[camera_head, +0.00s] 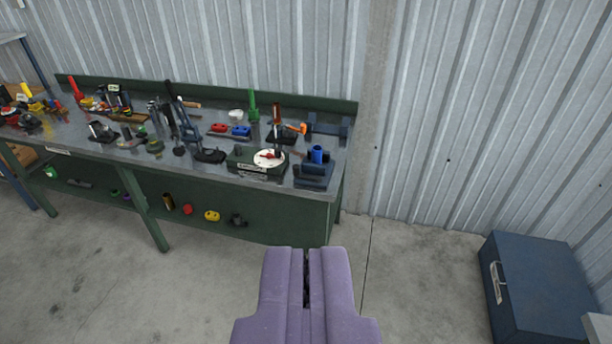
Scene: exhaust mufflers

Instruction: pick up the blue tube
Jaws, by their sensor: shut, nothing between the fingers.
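A short blue tube (317,154) stands upright in a dark blue holder (313,175) at the right front corner of the green workbench (262,224). My purple gripper (307,252) is at the bottom middle of the view. Its two fingers are closed together with nothing between them. In the picture it lies below the tube, in front of the bench and apart from it. The lower part of the tube is hidden inside the holder.
A base with a white disc (269,157) stands left of the holder. Many tools crowd the bench top. A dark blue chest (541,287) sits on the floor at the right. The concrete floor (205,291) in front of the bench is clear. A corrugated wall (480,110) stands behind.

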